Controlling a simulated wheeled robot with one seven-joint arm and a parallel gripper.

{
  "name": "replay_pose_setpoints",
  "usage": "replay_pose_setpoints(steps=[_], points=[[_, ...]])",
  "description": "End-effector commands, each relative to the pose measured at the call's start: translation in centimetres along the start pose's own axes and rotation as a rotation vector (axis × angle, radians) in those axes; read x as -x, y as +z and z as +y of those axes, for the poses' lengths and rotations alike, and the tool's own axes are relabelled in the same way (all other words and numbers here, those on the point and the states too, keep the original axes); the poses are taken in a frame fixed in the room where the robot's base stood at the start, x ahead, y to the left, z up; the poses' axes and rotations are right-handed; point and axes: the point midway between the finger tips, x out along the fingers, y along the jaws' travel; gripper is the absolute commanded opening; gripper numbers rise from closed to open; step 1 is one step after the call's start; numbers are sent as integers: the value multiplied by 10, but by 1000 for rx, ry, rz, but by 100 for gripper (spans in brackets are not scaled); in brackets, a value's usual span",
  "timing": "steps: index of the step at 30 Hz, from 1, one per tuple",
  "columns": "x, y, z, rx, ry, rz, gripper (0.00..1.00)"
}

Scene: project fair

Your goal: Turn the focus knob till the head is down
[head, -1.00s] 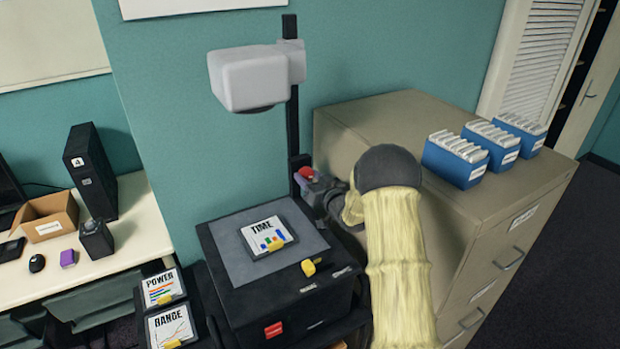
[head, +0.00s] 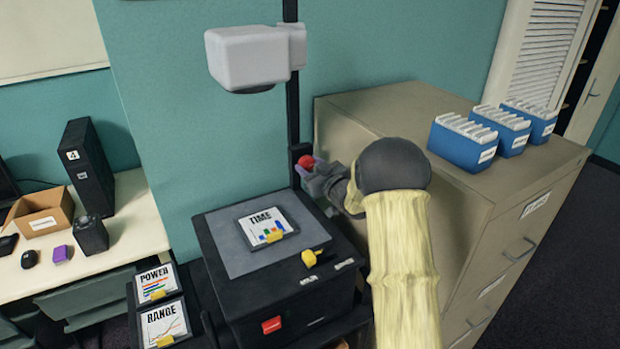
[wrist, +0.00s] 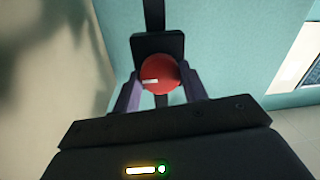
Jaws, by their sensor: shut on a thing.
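The red focus knob (head: 306,161) sits on the dark post of the overhead projector (head: 237,263); it also shows in the wrist view (wrist: 160,74). My gripper (head: 310,168) is shut on the knob, with one finger on each side of it in the wrist view (wrist: 161,88). A small pale mark shows on the knob's face, lying nearly level. The light grey projector head (head: 245,57) is high on the post, well above the stage. A card marked TIME (head: 266,223) lies on the stage.
A beige filing cabinet (head: 480,225) stands close on the right of my arm, with blue file boxes (head: 463,143) on top. Cards marked POWER (head: 156,282) and RANGE (head: 164,324) lie left of the projector. A desk (head: 130,235) is at the left.

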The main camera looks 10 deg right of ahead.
Motion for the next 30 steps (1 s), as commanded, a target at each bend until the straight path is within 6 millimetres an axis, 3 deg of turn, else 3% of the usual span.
replay_pose_setpoints(steps=[1,30], points=[[0,8,-2,44,0,-2,20],[0,7,-4,960,8,-70,20]])
